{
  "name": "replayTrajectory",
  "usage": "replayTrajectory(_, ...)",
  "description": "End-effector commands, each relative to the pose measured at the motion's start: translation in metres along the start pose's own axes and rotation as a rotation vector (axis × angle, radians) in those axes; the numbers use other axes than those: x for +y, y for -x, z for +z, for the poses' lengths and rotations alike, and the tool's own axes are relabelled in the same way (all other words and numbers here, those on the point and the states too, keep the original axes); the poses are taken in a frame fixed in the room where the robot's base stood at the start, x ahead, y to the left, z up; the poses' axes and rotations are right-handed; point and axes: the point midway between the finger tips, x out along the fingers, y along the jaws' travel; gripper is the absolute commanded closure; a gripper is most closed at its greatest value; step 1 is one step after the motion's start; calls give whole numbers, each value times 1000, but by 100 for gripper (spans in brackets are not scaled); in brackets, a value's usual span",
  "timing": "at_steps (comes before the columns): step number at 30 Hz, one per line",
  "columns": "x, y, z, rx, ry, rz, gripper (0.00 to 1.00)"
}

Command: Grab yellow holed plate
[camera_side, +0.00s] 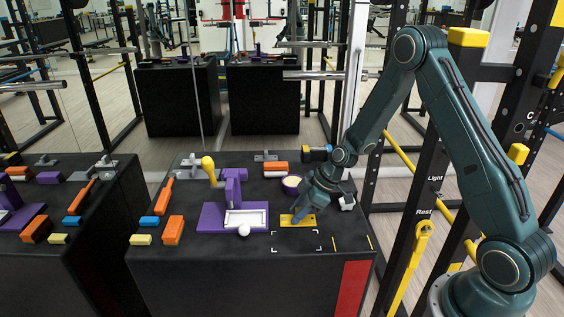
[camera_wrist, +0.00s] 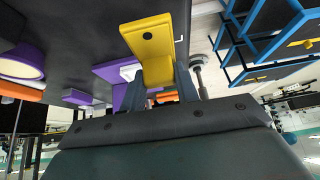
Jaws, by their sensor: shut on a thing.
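The yellow holed plate (camera_side: 289,220) is at the right part of the black table in the side view, flat and at or just above the surface; I cannot tell if it touches. In the wrist view the yellow plate (camera_wrist: 150,38) reaches out from between the fingers, with a dark hole near its far end. My gripper (camera_side: 299,214) points down at the plate. The wrist view shows my gripper (camera_wrist: 160,80) with a finger on each side of the plate, shut on it. The fingers hide part of the plate.
A round cream-topped container (camera_side: 291,182) is close behind my gripper. Orange blocks (camera_side: 173,230) lie at left. White corner marks (camera_side: 296,240) frame bare table in front.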

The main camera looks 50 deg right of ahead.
Motion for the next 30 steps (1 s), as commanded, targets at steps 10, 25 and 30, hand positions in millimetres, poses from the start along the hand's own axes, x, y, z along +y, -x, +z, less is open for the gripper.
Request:
replayTrajectory(10, 1, 59, -38, 4, 3, 5, 96)
replayTrajectory(25, 0, 105, -68, 1, 1, 1, 96)
replayTrajectory(30, 0, 107, -69, 1, 0, 1, 96)
